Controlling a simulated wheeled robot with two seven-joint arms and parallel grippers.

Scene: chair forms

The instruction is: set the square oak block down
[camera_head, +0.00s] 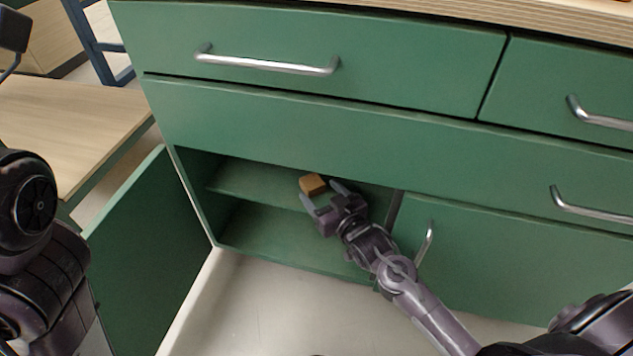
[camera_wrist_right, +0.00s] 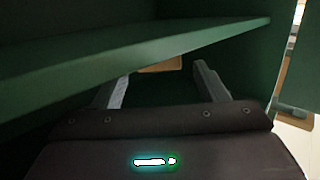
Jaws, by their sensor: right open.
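The square oak block (camera_head: 313,184) is a small light-brown piece on the middle shelf (camera_head: 250,186) inside the open green cabinet. My right gripper (camera_head: 323,196) reaches into the cabinet with its fingers spread open, close to the block's near side. In the right wrist view the block (camera_wrist_right: 161,64) shows beyond and between the two open fingers (camera_wrist_right: 157,82), against the shelf edge (camera_wrist_right: 140,50). I cannot tell whether a finger touches it. My left arm is at the left edge of the head view; its gripper is not seen.
The open cabinet door (camera_head: 150,255) stands out at the left of the opening. A closed door with a handle (camera_head: 427,243) is right of my forearm. Drawers with metal handles (camera_head: 268,65) are above. A wooden table (camera_head: 65,120) stands at the far left.

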